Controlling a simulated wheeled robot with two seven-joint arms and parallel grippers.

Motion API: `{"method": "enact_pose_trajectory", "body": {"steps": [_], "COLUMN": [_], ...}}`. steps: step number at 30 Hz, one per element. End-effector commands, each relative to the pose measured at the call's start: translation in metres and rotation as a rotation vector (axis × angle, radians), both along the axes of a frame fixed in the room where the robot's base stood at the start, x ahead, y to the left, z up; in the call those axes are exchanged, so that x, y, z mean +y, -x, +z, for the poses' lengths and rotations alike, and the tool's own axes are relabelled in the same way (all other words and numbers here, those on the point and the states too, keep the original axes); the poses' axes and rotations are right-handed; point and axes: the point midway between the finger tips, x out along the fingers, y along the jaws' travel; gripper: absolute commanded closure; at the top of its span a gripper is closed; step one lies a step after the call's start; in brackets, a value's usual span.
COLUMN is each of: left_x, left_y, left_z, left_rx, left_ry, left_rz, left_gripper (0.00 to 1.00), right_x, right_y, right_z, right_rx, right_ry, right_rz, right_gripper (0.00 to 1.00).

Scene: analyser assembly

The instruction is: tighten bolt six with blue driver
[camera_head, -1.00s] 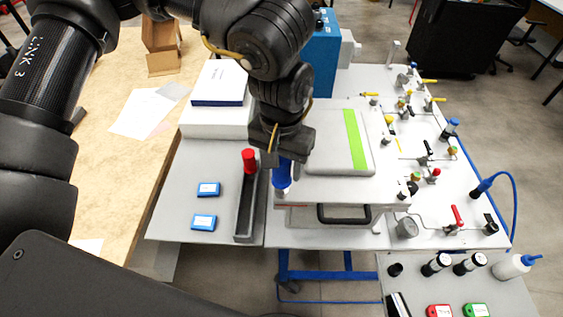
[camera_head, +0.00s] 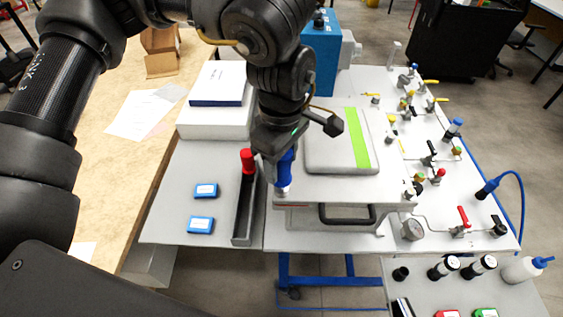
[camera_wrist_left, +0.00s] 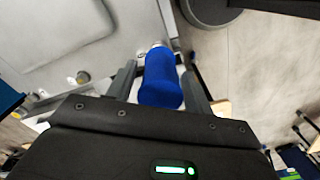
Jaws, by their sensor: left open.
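The blue driver (camera_head: 284,176) stands roughly upright at the front left corner of the white analyser case (camera_head: 340,190), its lower end pale. My left gripper (camera_head: 291,146) is open at the top of the driver, tilted and turned. In the left wrist view the driver's blue handle (camera_wrist_left: 161,80) sits between the two spread fingers, with a gap visible on the left side. Bolt six is not discernible; the driver's lower end hides the spot beneath it. My right gripper is not in view.
A red-handled driver (camera_head: 247,161) stands in the dark narrow tray (camera_head: 245,215) to the left. Two small blue boxes (camera_head: 201,225) lie on the grey table. The case's lid (camera_head: 330,155) has a green stripe. Valves and fittings (camera_head: 440,175) crowd the right side.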

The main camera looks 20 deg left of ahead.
Motion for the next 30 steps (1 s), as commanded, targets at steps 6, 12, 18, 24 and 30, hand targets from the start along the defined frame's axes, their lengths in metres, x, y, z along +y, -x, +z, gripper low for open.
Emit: {"method": "enact_pose_trajectory", "body": {"steps": [6, 12, 18, 24, 30], "left_x": [-0.0002, -0.0003, -0.0003, -0.0003, -0.0003], "left_y": [-0.0006, -0.0006, -0.0006, -0.0005, -0.0005], "left_z": [-0.0015, -0.0006, 0.0004, 0.0003, 0.0002], "left_rx": [-0.002, -0.001, 0.000, -0.001, 0.000], "left_ry": [0.001, 0.001, 0.000, 0.000, 0.000], "left_rz": [0.383, 0.644, 0.698, 0.695, 0.694], "left_gripper": [0.48, 0.48, 0.48, 0.59, 0.85], "right_x": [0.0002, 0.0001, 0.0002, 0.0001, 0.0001], "right_y": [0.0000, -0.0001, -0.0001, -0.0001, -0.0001], "right_z": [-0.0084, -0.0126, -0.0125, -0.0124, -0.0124], "right_rx": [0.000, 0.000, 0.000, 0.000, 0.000], "right_ry": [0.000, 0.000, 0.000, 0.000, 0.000], "right_rz": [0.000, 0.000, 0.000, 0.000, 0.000], "right_gripper": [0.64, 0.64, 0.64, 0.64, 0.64]}}
